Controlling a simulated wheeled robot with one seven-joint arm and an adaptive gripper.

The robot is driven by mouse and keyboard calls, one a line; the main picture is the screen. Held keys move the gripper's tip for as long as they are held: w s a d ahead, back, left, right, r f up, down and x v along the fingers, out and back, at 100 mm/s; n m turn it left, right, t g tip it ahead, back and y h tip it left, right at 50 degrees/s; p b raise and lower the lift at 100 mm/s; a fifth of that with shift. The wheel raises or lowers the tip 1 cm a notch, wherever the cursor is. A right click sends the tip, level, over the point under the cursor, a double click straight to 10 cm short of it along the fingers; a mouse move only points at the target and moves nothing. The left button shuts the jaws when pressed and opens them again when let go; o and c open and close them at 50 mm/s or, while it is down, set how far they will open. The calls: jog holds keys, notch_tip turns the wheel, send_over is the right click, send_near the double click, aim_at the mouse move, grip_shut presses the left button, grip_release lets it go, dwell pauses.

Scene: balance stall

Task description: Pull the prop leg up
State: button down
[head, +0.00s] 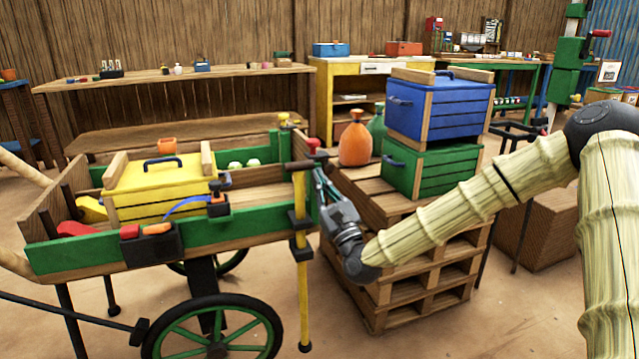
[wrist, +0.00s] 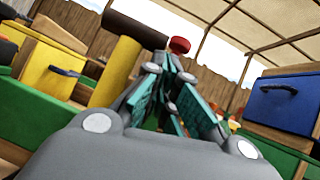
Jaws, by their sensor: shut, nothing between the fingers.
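The prop leg (head: 303,265) is a yellow upright pole at the right end of the green and wooden cart. It runs through dark brackets on the cart's corner and its dark foot is on the ground. A dark crossbar handle (head: 299,165) caps it. The handle also shows in the wrist view (wrist: 134,28), above the yellow pole (wrist: 115,72). My gripper (head: 317,174) is just right of the pole, a little below the handle. In the wrist view its teal-padded fingers (wrist: 168,62) are shut and empty, beside the pole. Contact with the pole cannot be told.
A red knob (head: 313,143) sits close by the handle. A pallet stack (head: 385,282) stands right of the cart, bearing blue (head: 436,108) and green (head: 430,168) crates and an orange jug (head: 355,143). A yellow crate (head: 150,182) is in the cart. The ground in front is clear.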

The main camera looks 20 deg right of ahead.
jog(key=w+f+v, duration=0.2)
jog(key=v, duration=1.1)
jog(key=s+a+f+n+g+p, duration=0.1)
jog(key=s+a+f+n+g, duration=0.3)
jog(key=f, duration=0.5)
jog(key=s+a+f+n+g+y, duration=0.1)
jog(key=s+a+f+n+g, duration=0.25)
jog(key=f+n, duration=0.45)
jog(key=s+a+f+n+g+p, duration=0.1)
jog(key=s+a+f+n+g, duration=0.3)
jog(key=f, duration=0.7)
jog(key=s+d+f+n+g+h, duration=0.25)
jog(key=s+f+n+g, duration=0.45)
jog(key=s, duration=0.5)
jog(key=s+d+f+n+g+h, duration=0.25)
jog(key=s+f+n+g, duration=0.3)
jog(key=s+f, duration=0.55)
jog(key=s+d+r+n+p, duration=0.2)
jog(key=s+d+r, duration=0.1)
jog(key=s, duration=0.3)
notch_tip(320, 180, up, 37)
jog(key=p, duration=3.7)
jog(key=shift+w+a+h, duration=0.2)
jog(key=shift+a+h, duration=0.1)
